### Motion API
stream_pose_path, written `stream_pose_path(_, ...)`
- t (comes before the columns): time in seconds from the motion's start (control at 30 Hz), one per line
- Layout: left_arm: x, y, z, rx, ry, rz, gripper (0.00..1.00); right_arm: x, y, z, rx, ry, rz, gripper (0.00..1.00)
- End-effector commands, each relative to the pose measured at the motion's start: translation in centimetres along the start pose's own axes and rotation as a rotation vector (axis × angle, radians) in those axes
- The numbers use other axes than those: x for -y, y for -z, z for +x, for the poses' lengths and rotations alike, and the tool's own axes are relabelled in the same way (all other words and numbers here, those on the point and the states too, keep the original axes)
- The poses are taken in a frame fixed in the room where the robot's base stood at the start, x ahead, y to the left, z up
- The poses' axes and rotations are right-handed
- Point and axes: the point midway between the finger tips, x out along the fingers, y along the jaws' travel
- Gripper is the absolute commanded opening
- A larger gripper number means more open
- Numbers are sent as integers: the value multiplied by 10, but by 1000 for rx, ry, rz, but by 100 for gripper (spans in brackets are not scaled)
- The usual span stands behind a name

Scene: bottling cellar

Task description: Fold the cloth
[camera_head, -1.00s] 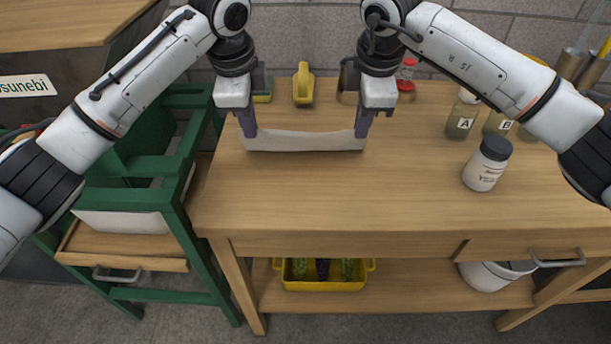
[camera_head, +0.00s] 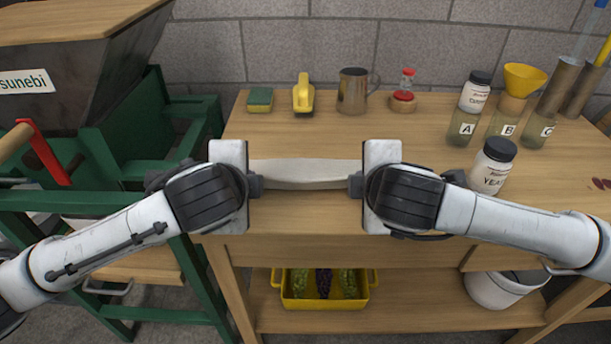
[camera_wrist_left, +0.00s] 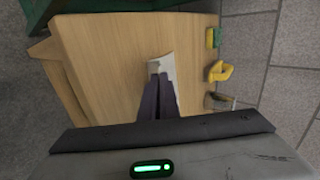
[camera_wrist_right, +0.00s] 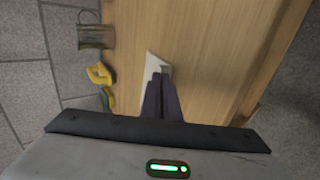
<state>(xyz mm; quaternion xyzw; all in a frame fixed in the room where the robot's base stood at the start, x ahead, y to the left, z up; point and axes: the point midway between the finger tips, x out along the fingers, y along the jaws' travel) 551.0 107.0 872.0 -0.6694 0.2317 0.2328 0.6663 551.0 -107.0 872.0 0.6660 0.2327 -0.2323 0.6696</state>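The white cloth (camera_head: 306,174) forms a narrow strip between my two wrists in the head view, over the front part of the wooden table. Its two ends are hidden behind my wrists there. In the left wrist view my left gripper (camera_wrist_left: 158,77) has its purple fingers together on one end of the cloth (camera_wrist_left: 162,62). In the right wrist view my right gripper (camera_wrist_right: 160,77) has its fingers together on the other end of the cloth (camera_wrist_right: 153,62). How far the cloth is above the tabletop is hard to tell.
A sponge (camera_head: 260,99), a yellow brush (camera_head: 303,95), a metal mug (camera_head: 353,92) and a red-capped item (camera_head: 404,92) stand along the back. A yeast jar (camera_head: 491,166) stands right of my right wrist, before several labelled bottles (camera_head: 463,127). The table's middle (camera_head: 320,133) is clear.

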Motion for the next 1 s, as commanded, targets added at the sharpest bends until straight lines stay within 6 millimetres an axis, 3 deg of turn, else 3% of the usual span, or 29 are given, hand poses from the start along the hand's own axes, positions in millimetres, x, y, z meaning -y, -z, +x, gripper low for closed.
stream_pose_path(0.47,-6,0,0,0,50,-1,0,6,0,0,-1,-51,0,0)
stream_pose_path(0.67,-6,0,0,0,50,-1,34,6,0,0,-1,-51,0,34)
stream_pose_path(1.0,-5,0,-1,-1,49,-1,34,5,0,-1,-1,-50,0,34)
